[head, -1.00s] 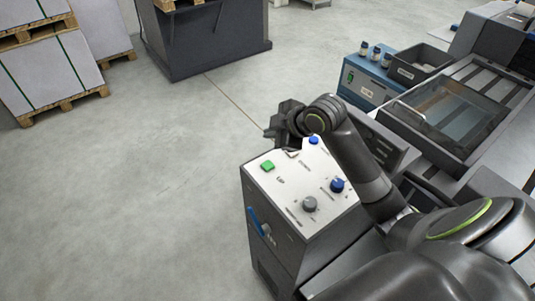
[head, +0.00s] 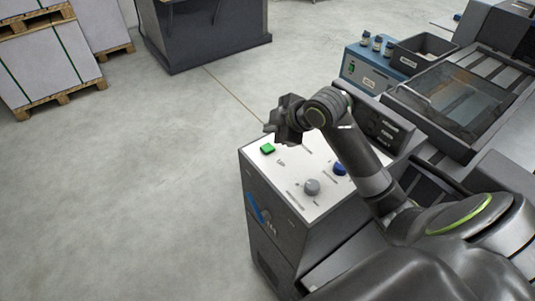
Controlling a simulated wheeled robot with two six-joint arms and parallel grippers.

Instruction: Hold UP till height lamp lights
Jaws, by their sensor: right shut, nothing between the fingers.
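A grey control cabinet (head: 290,225) with a white sloped top panel (head: 325,200) stands at the centre right. My right gripper (head: 277,130) is shut and empty over the panel's far edge, just beyond the green square. It and my wrist hide the panel's far part. I cannot tell whether it touches the panel. My left gripper is out of view.
A blue box (head: 372,72) with small bottles and a dark grey tray (head: 423,56) stand behind the cabinet. A machine with a clear cover (head: 447,105) is at the right. Stacked pallets (head: 50,65) and a dark bin (head: 208,38) stand far back. The floor at left is clear.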

